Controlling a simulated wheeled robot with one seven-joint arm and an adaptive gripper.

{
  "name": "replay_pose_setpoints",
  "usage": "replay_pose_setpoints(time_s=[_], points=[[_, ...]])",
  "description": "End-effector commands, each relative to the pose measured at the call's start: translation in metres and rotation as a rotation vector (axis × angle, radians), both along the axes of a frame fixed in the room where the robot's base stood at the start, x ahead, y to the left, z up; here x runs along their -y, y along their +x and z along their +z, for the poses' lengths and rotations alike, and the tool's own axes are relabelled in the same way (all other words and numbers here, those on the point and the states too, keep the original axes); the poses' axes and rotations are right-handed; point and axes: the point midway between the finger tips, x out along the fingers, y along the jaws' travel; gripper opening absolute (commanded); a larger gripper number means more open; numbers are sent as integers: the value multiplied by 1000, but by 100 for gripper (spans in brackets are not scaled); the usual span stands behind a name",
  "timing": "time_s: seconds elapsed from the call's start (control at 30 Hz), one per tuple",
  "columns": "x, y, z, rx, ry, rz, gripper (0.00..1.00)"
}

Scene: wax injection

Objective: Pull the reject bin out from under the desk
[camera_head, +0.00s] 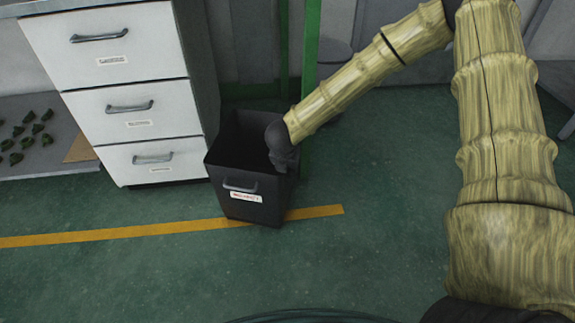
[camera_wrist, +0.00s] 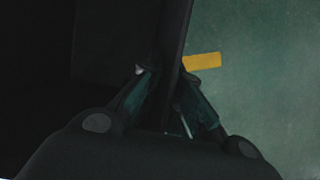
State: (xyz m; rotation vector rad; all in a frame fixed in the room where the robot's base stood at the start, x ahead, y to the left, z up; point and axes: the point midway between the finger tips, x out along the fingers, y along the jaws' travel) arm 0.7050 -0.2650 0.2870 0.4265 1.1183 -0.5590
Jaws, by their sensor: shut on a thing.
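The reject bin (camera_head: 252,190) is a dark, open-topped bin with a metal handle and a white label with red lettering on its front. It stands on the green floor, just right of the white drawer unit, its front edge over the yellow floor line. My gripper (camera_head: 284,168) is at the bin's right side, shut on its rim. In the wrist view, the two fingers of my gripper (camera_wrist: 168,95) lie on either side of the dark bin wall (camera_wrist: 180,40). The bin's inside is dark, and its contents cannot be made out.
The white drawer unit (camera_head: 125,90) stands close at the bin's left. A green post (camera_head: 310,70) rises behind the bin. A low shelf with several small green pieces (camera_head: 28,135) is at the far left. The yellow line (camera_head: 120,234) crosses open floor in front.

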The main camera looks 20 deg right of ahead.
Motion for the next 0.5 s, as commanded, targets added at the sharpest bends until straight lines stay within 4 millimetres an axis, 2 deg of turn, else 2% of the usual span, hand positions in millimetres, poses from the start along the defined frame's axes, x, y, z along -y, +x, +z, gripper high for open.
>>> replay_pose_setpoints(time_s=[0.03,0.5], points=[[5,-4,-1,-5,-4,-12,0],[11,-11,-4,-8,-8,-20,0]])
